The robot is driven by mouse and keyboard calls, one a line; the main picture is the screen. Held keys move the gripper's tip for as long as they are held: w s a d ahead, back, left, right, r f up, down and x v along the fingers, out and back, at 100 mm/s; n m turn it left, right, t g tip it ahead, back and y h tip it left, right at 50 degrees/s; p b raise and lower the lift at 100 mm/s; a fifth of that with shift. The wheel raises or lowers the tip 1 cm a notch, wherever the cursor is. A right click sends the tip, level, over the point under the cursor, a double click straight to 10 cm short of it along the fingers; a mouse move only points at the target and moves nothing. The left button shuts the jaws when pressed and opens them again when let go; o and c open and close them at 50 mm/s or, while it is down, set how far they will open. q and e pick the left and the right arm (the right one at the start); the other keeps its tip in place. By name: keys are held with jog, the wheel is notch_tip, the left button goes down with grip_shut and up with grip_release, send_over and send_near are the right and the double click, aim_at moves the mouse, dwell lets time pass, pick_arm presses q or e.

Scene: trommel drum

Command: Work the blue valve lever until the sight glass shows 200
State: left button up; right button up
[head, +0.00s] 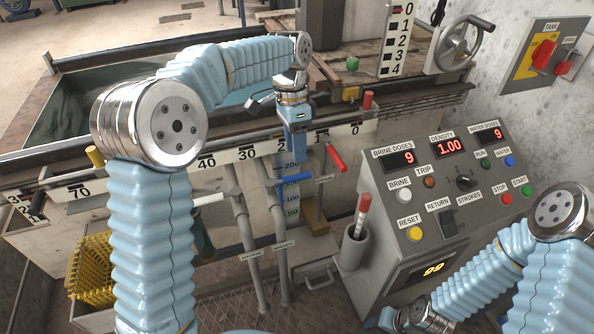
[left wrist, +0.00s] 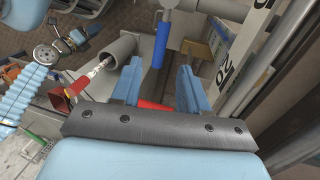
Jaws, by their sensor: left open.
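The blue valve lever (head: 296,178) sticks out sideways from a pipe below the front rail. It also shows in the left wrist view (left wrist: 160,46), beyond the fingertips. My left gripper (head: 297,147) points down above the lever, apart from it. Its two blue fingers (left wrist: 158,86) are open with nothing gripped. The sight glass scale (head: 292,211) stands behind the lever, with marks for 50 up to 200. The lever and gripper partly cover it, and I cannot make out the liquid level. My right gripper is not clear at the bottom of the head view.
A grey tube holder (head: 354,247) and the control panel (head: 450,180) stand to the right. Pipes (head: 246,240) run down to the floor.

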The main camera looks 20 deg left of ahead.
aim_at(297, 178)
pick_arm(q)
jog(key=f, duration=0.4)
jog(key=s+f+b, duration=0.1)
jog(key=f, duration=0.1)
jog(key=shift+d, duration=0.35)
grip_shut()
